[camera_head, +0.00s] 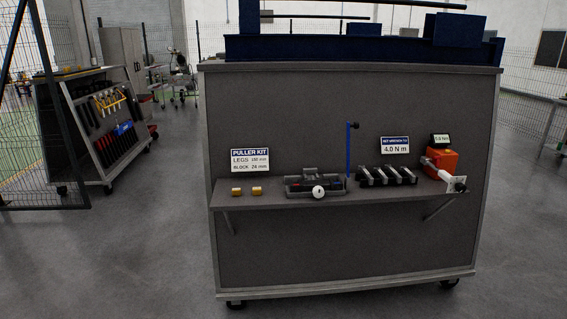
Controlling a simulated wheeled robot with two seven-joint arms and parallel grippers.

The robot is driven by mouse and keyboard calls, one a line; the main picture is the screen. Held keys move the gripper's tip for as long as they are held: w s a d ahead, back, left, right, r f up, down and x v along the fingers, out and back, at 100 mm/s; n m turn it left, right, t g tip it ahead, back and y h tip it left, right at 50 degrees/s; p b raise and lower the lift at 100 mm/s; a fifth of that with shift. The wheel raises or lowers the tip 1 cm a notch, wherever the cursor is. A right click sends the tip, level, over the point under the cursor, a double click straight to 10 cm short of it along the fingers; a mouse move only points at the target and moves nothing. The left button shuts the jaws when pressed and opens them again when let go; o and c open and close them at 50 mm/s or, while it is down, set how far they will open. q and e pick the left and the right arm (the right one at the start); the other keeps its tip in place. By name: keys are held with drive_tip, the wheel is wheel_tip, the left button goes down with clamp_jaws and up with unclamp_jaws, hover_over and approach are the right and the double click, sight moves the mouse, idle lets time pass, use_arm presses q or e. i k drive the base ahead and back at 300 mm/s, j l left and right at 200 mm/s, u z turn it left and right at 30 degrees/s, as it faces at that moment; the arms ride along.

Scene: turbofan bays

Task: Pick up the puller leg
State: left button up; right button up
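A shelf (300,202) on the front of a grey wheeled cart holds the tools. A sign (250,160) on its left reads PULLER KIT, with lines for legs and block. Several silver and black elongated pieces (400,171) lie side by side in a dark holder on the right half of the shelf; they may be the puller legs, but I cannot tell for certain. A grey tray (295,186) with dark, red and blue parts sits mid-shelf, with a round white knob at its front. Neither of my grippers is in view.
Two brass cylinders (257,191) stand on the shelf's left. A thin blue upright (348,150) rises behind the shelf's middle. An orange box (441,160) and a white-handled tool (452,177) are at the right end. A tool cart (112,137) stands left. The floor in front is clear.

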sight(370, 179)
drive_tip(key=i+l+z, duration=0.15)
drive_tip(key=i+l, duration=0.3)
drive_tip(key=i+l+z, duration=0.2)
drive_tip(key=i+l, duration=0.15)
drive_tip(key=i, duration=0.25)
drive_tip(key=i+l+z, duration=0.15)
drive_tip(key=i+l, duration=0.15)
drive_tip(key=i, duration=0.25)
